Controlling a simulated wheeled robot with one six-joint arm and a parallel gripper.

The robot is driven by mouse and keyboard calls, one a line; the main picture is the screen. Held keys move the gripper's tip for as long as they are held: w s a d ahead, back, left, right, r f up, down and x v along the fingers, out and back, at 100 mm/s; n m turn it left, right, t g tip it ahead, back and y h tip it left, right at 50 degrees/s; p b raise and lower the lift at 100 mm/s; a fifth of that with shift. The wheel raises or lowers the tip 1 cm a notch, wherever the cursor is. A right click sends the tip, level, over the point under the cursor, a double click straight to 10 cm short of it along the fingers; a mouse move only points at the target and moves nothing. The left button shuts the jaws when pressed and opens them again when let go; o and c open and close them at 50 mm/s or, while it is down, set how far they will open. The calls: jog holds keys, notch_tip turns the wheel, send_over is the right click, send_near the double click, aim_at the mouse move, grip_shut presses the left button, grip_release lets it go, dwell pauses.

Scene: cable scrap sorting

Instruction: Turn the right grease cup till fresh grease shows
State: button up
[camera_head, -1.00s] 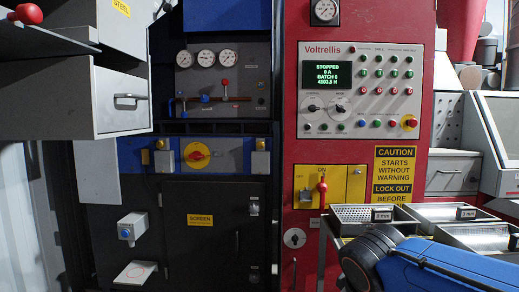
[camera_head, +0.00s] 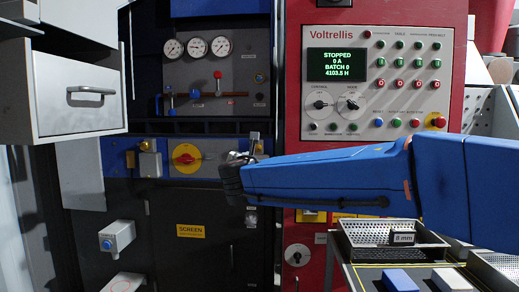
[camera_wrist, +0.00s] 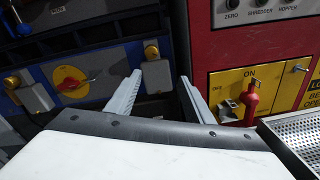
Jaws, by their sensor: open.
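The right grease cup (camera_wrist: 151,51) shows in the wrist view as a brass cap above a grey housing (camera_wrist: 157,78) on the blue panel. My gripper (camera_wrist: 161,75) is open and empty, its two fingers on either side of that housing in the picture. The brass cap lies just beyond the fingertips, apart from them as far as I can tell. In the head view my gripper and wrist largely cover the right cup. The left grease cup (camera_head: 143,146) sits above its own grey housing (camera_head: 151,164). I see no fresh grease at the right cup.
A yellow plate with a red rotary switch (camera_head: 186,158) lies between the cups. A red-handled lever (camera_wrist: 252,100) on a yellow plate stands right of my gripper. A perforated tray (camera_wrist: 296,135) is at lower right. An open grey drawer (camera_head: 85,94) juts out at left.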

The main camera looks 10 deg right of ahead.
aim_at(257, 149)
jog(key=shift+n+t, duration=0.3)
jog(key=shift+n, duration=0.2)
jog(key=x, duration=0.6)
jog(key=a+x, duration=0.1)
jog(key=x, duration=0.5)
jog(key=a+x, duration=0.1)
jog(key=x, duration=0.5)
jog(key=shift+w+r, duration=0.35)
jog(key=c, duration=1.1)
jog(key=shift+o, duration=0.2)
